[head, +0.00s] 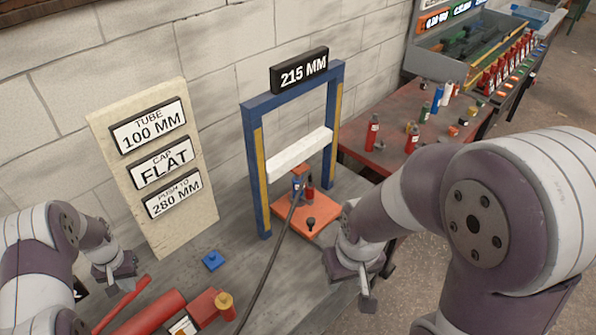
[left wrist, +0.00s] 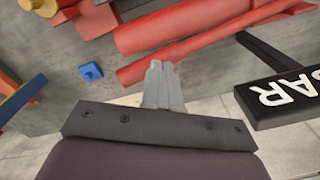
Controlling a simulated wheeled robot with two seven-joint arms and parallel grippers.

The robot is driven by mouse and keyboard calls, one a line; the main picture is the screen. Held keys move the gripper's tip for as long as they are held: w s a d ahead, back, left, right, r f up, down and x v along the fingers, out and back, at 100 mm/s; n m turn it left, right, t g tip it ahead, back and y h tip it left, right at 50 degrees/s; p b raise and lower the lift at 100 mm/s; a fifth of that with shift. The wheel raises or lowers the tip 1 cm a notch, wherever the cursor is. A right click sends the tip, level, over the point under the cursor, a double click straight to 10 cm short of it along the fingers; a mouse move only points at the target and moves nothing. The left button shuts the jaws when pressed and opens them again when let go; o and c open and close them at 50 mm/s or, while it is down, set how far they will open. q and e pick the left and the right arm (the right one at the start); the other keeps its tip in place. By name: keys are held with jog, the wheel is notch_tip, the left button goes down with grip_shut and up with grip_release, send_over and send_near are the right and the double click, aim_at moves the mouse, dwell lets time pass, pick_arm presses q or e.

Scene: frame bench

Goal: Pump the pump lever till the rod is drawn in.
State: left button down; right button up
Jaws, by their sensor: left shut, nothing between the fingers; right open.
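The pump (head: 150,313) is a red cylinder lying on the grey bench at the lower left; it also shows in the left wrist view (left wrist: 180,28). Its red pump lever (head: 124,303) runs alongside it, and in the left wrist view the lever (left wrist: 225,52) passes behind my fingertips. My left gripper (head: 113,282) is shut and empty close to the lever; whether it touches is unclear. Its fingers show in the left wrist view (left wrist: 161,68). My right gripper (head: 367,290) is open and empty, right of the orange base. I cannot clearly make out the rod.
A blue press frame (head: 252,160) with a white crossbeam (head: 299,154) and "215 MM" sign (head: 300,70) stands over an orange base (head: 305,222). A black hose (head: 270,262) runs there from the pump. A small blue block (head: 213,260) and a "BAR" sign (left wrist: 282,97) are near the pump.

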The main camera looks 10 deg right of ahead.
pick_arm(q)
notch_tip(320, 180, down, 8)
jog(key=b, duration=0.5)
jog(key=shift+d+b, duration=0.1)
jog(key=shift+b, duration=0.3)
notch_tip(320, 180, up, 8)
jog(key=p, duration=0.6)
jog(key=shift+s+r, duration=0.1)
jog(key=shift+r, duration=0.1)
jog(key=shift+f, duration=0.15)
